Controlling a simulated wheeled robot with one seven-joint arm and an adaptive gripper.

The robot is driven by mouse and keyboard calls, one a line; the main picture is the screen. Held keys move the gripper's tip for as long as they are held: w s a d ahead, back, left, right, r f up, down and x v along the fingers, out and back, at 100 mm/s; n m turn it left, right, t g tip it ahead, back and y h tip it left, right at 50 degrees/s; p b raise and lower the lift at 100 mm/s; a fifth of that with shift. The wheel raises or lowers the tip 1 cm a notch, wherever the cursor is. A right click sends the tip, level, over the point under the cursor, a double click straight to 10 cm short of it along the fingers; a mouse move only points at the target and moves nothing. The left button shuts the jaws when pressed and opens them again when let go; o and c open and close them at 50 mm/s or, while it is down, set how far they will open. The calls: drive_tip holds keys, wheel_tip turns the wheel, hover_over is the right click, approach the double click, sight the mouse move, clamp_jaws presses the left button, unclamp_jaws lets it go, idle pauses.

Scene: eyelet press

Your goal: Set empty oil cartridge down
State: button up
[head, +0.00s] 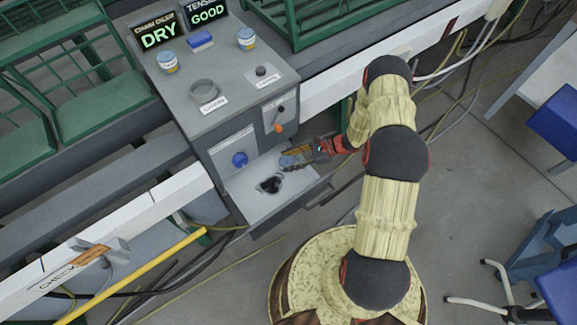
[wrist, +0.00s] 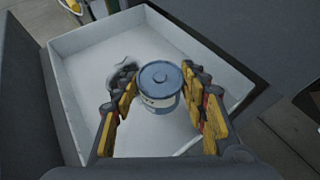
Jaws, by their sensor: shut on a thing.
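The oil cartridge (wrist: 160,82), a small pale can with a blue-grey lid, is upright between the two fingers of my gripper (wrist: 161,106) in the wrist view. My gripper is shut on it. In the head view the cartridge (head: 287,162) is small, at the tip of my gripper (head: 296,157), over the right part of a pale open tray (head: 250,204) at the machine's front. The wrist view shows the white tray floor (wrist: 90,65) around and below it. Whether the cartridge's base touches the floor cannot be told.
A dark lumpy object (head: 270,185) lies in the tray, left of the cartridge. Raised walls edge the tray. An orange-tipped lever (head: 278,127) projects above the tray.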

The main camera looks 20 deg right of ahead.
sight(290, 164)
drive_tip(key=shift+f+b, duration=0.45)
drive_tip(key=shift+f, duration=1.15)
drive_tip(key=shift+f, duration=0.15)
drive_tip(key=o, duration=1.1)
drive_tip(key=shift+o, duration=0.2)
